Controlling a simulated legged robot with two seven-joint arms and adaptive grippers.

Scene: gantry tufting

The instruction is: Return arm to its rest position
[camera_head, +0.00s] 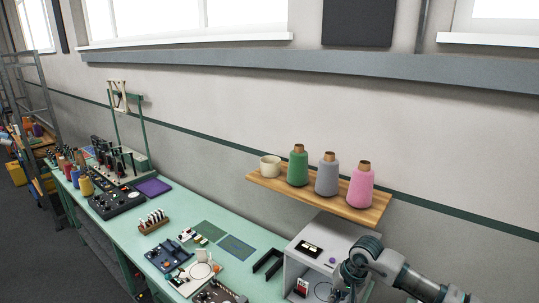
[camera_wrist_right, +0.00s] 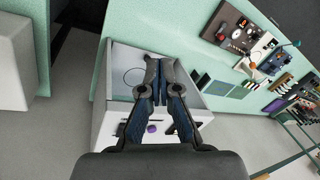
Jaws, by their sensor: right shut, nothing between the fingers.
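My right arm (camera_head: 405,278) comes in from the lower right of the head view, in front of the white box-like unit (camera_head: 300,262) at the bench's right end. In the right wrist view, my right gripper (camera_wrist_right: 160,75) points over that white unit (camera_wrist_right: 112,75). Its two dark fingers are together with nothing held between them. The unit's purple knob (camera_wrist_right: 152,128) shows between the finger linkages. My left arm and gripper are in neither view.
A wooden shelf (camera_head: 320,200) above the unit holds a cream cup (camera_head: 270,166) and green, grey and pink yarn cones (camera_head: 361,187). The green bench (camera_head: 185,210) carries panels, a tool rack (camera_head: 153,221) and a tufting frame (camera_head: 128,140). A black bracket (camera_head: 268,263) stands left of the unit.

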